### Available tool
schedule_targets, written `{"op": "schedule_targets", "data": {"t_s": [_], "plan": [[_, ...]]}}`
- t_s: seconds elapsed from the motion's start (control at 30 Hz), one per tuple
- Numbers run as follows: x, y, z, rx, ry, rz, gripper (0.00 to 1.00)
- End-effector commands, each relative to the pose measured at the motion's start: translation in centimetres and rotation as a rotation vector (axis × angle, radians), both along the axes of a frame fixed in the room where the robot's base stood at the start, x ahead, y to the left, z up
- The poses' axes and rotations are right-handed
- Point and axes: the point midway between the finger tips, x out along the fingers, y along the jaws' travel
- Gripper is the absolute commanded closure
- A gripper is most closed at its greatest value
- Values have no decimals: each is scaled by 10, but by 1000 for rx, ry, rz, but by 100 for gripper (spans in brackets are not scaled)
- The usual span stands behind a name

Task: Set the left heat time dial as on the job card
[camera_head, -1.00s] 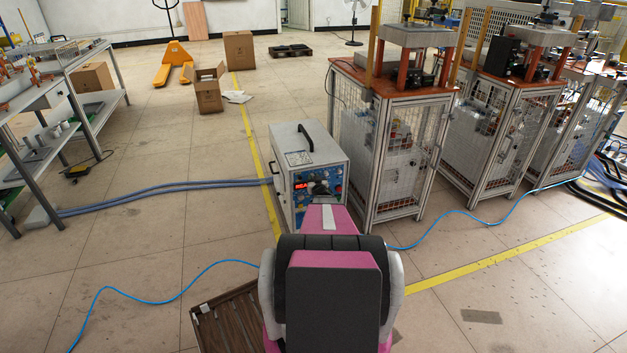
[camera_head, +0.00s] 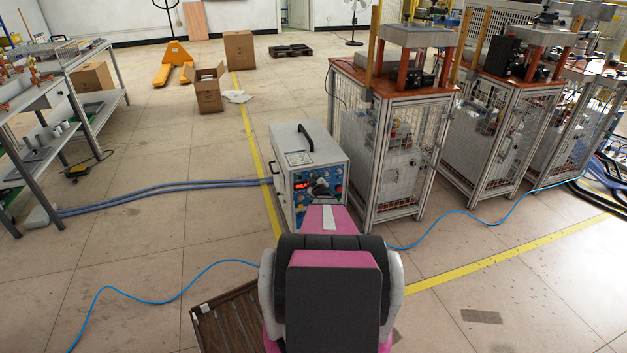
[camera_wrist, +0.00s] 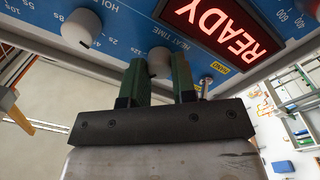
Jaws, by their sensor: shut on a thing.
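The induction heater (camera_head: 310,172) is a white box with a blue front panel and a lit red display (camera_head: 301,184). In the wrist view the panel is upside down and the display (camera_wrist: 222,25) reads READY. My gripper (camera_wrist: 158,80) has its two green fingers shut on a grey round dial (camera_wrist: 159,62), beside the HEAT TIME lettering. The fingers hide the dial's sides, and its pointer cannot be made out. Another grey dial (camera_wrist: 81,27) sits to the left, by lettering that starts HOL. A white label or card (camera_head: 299,158) lies on the heater's top, too small to read.
A small metal toggle (camera_wrist: 206,81) stands close to the right finger. A caged machine (camera_head: 395,150) stands just right of the heater. A wooden pallet (camera_head: 225,325) lies on the floor at front left.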

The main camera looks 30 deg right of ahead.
Motion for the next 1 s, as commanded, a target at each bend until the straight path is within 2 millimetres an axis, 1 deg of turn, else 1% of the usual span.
{"op": "schedule_targets", "data": {"t_s": [0.4, 0.6, 0.8, 1.0], "plan": [[-1, 0, -1, -381, 93, 0, 98], [-1, 0, -1, -542, 133, 0, 98], [-1, 0, -1, -665, 162, 0, 98], [-1, 0, -2, -743, 180, 0, 98]]}}
